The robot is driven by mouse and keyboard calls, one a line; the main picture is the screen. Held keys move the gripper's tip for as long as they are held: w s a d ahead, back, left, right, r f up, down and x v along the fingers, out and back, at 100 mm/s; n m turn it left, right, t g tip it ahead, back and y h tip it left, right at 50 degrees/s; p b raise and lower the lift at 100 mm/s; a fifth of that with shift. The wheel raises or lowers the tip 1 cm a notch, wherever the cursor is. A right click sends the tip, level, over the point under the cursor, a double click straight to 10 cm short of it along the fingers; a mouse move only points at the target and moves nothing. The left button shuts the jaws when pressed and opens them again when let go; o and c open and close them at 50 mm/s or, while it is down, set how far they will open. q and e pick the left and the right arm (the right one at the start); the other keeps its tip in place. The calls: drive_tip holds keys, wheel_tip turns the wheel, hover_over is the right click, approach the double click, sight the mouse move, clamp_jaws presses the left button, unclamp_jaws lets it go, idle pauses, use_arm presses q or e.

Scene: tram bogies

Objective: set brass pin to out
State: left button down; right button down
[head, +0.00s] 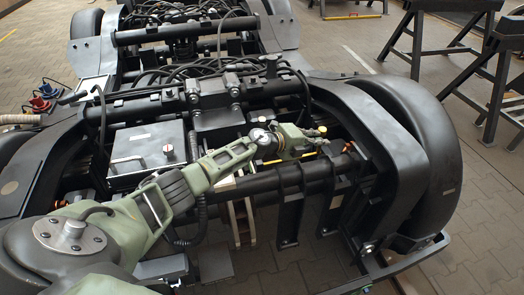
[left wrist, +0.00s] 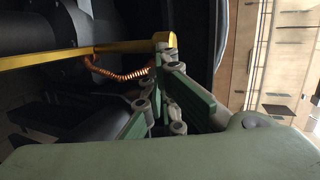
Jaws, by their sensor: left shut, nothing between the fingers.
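A yellow, brass-coloured bar (left wrist: 85,53) with a blocky end runs across the left wrist view; I take it for the brass pin but cannot be sure. A copper coil (left wrist: 122,74) hangs just below it. In the head view a short yellow stretch (head: 276,161) shows beneath my left gripper (head: 318,134). That gripper is shut and empty over the right part of the bogie frame. In the left wrist view its fingertips (left wrist: 162,62) are close to the bar's end; I cannot tell whether they touch. My right gripper is not in view.
Dark cross tubes (head: 275,180) and a curved frame side with a wheel (head: 432,150) surround the gripper. A grey box (head: 145,147) sits left of my forearm. Black trestles (head: 420,42) stand at the back right.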

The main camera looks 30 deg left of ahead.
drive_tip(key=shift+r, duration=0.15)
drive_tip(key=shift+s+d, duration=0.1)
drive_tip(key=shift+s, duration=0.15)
